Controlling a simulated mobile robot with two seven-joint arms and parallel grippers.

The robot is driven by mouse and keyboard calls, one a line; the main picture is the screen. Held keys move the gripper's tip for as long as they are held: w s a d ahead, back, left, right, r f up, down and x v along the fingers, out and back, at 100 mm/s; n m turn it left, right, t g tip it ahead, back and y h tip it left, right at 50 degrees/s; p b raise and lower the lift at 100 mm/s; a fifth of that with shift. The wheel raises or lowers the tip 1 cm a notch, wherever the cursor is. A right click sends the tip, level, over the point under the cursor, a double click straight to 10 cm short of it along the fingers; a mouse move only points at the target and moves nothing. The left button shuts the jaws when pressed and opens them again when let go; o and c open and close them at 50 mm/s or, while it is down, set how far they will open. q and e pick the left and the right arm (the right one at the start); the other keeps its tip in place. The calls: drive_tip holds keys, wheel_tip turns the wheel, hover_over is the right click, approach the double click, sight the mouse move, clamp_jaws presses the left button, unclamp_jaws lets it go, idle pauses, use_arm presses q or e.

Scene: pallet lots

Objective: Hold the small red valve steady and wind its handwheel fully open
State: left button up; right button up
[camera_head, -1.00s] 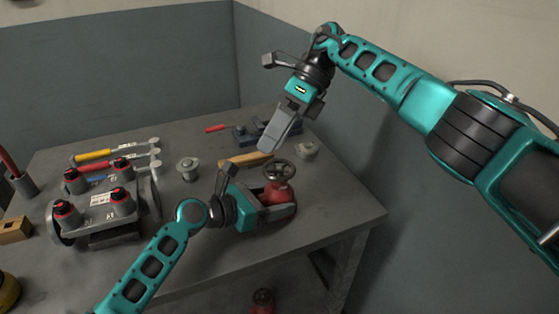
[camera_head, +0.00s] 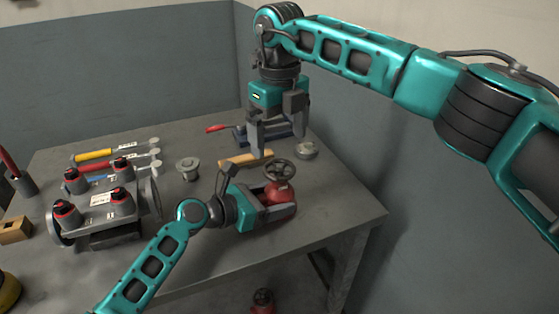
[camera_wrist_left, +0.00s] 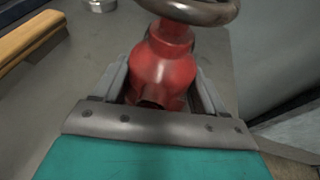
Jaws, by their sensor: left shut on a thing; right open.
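The small red valve (camera_head: 279,194) stands upright near the right front of the grey workbench, its dark round handwheel (camera_head: 280,171) on top. My left gripper (camera_head: 268,208) is shut on the valve body from the left. In the left wrist view the red valve body (camera_wrist_left: 164,68) sits between the two fingers, and part of the handwheel (camera_wrist_left: 195,10) shows at the top edge. My right gripper (camera_head: 277,138) is open and empty. Its fingers point down, above and behind the handwheel, apart from it in the picture.
A wooden-handled tool (camera_head: 246,159) lies behind the valve. A grey flanged part (camera_head: 188,168) stands left of it, and a round metal part (camera_head: 307,149) lies behind right. A block with red-capped parts (camera_head: 103,208) stands left. The bench's front right is clear.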

sight(279, 168)
wheel_tip(279, 168, down, 7)
drive_tip(key=shift+r, duration=0.1)
idle(0.3)
drive_tip(key=c, duration=1.1)
